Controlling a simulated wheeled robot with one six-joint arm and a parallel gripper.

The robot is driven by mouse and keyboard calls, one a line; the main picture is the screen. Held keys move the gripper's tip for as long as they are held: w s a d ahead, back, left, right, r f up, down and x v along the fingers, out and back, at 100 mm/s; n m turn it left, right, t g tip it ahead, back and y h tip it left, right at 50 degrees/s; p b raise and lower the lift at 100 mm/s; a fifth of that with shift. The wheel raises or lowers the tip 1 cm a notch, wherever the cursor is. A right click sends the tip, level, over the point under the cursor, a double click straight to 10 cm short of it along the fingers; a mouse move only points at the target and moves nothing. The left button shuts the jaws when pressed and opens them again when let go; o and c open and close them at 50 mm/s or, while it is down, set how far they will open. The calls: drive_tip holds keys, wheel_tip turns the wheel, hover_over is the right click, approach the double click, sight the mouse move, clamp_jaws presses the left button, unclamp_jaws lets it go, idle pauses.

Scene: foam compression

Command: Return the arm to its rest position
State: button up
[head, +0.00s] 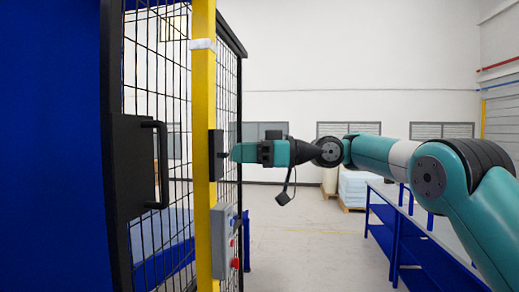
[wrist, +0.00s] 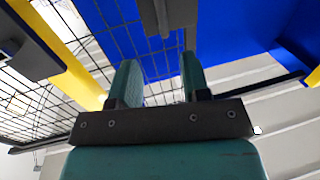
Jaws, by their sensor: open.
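My arm reaches in from the right in the head view, stretched out nearly level to the left. My gripper (head: 236,152) is teal with a dark wrist, and its tip is in front of or beside the yellow post (head: 204,120); I cannot tell if it touches. In the wrist view my gripper (wrist: 159,80) shows two teal fingers spread apart with nothing between them. The black mesh door (wrist: 112,28) lies beyond the fingers. In the head view the door's black handle (head: 157,165) is left of the post, apart from the fingers.
A control box (head: 224,240) with a red button is on the post below my gripper. A blue panel (head: 50,150) fills the left. A blue-framed table (head: 400,225) stands at right, with pale stacked blocks (head: 356,187) behind. Floor between the post and table is clear.

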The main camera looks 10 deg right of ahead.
drive_tip(key=shift+f, duration=0.1)
drive_tip(key=s+d+f+m+t+h+b, duration=0.1)
drive_tip(key=s+f+m+h+b, duration=0.35)
drive_tip(key=f, duration=0.45)
drive_tip(key=s+f+m+t+h+b, duration=0.1)
drive_tip(key=s+f+m+h+b, duration=0.15)
drive_tip(key=s+f+b, duration=0.5)
drive_tip(key=s+d+f+m+g+h+b, duration=0.1)
drive_tip(key=s+d+f+h, duration=0.1)
drive_tip(key=s+d+f, duration=0.2)
drive_tip(key=s+d+f+m+g+h+b, duration=0.1)
drive_tip(key=s+d+f+h+b, duration=0.1)
drive_tip(key=s+f, duration=0.9)
drive_tip(key=s+d+f+m+g+h+b, duration=0.1)
drive_tip(key=s+d+f+h, duration=0.1)
drive_tip(key=s+d+f, duration=0.3)
drive_tip(key=s+f, duration=0.2)
drive_tip(key=s, duration=0.1)
drive_tip(key=shift+d+f+h+b, duration=0.25)
drive_tip(key=shift+d+h+b, duration=0.1)
drive_tip(key=shift+h+b, duration=0.05)
